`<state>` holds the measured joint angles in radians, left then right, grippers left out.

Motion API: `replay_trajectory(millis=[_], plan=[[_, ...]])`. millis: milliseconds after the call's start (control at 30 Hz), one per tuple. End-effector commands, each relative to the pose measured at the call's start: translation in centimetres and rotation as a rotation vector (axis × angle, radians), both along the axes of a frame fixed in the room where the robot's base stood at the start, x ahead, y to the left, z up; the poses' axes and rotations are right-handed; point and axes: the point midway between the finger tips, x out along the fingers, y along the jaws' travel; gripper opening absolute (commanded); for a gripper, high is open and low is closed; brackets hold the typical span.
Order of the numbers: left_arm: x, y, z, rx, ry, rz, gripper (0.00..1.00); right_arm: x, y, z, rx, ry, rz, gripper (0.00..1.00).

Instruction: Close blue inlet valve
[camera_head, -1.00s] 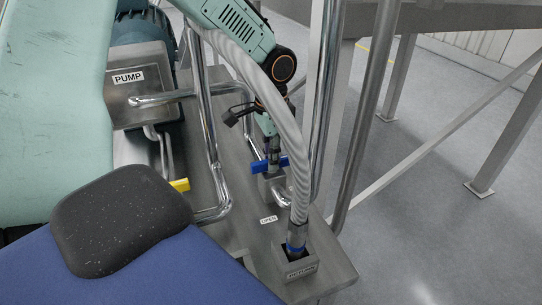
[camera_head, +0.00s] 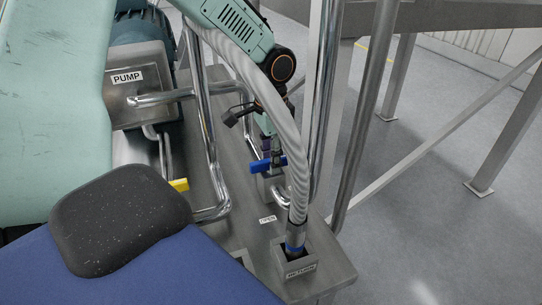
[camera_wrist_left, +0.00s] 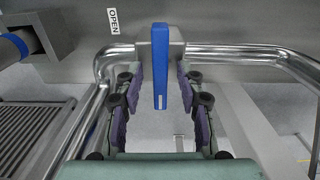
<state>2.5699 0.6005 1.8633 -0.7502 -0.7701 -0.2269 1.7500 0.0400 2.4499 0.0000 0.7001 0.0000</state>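The blue valve handle (camera_head: 261,166) sits on a metal pipe fitting on the grey skid, behind the OPEN label (camera_head: 267,219). In the left wrist view the blue handle (camera_wrist_left: 160,65) is a long bar pointing towards the camera, in the gap between my fingers. My left gripper (camera_wrist_left: 159,78) is open, with one purple-padded finger on each side of the handle and visible gaps to it. In the head view my left gripper (camera_head: 271,150) reaches down to the handle from above, partly hidden by the grey hose. My right gripper is in neither view.
A ribbed grey hose (camera_head: 281,110) runs down to the RETURN socket (camera_head: 300,269) beside the handle. Steel pipes (camera_head: 210,140) and a yellow handle (camera_head: 179,185) lie to the left. The PUMP box (camera_head: 140,100) stands further left. Open floor lies to the right.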

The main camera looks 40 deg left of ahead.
Motion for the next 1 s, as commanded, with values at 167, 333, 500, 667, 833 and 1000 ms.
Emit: replay_trajectory(millis=[167,333,500,667,833,1000], plan=[[0.1,0.0,0.4,0.001,-0.002,-0.001,0.38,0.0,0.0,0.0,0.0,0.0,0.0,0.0],[0.1,0.0,2.4,0.001,-0.005,0.001,0.38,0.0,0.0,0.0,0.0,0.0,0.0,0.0],[0.1,0.0,5.0,0.001,-0.004,0.0,0.38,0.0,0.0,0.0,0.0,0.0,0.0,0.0],[0.1,0.0,6.9,0.001,-0.003,0.0,0.38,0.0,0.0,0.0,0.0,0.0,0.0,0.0],[0.1,0.0,7.9,0.0,-0.001,0.0,0.38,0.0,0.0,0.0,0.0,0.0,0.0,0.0],[0.1,0.0,8.0,0.001,0.0,0.0,0.38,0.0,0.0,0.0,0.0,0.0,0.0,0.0]])
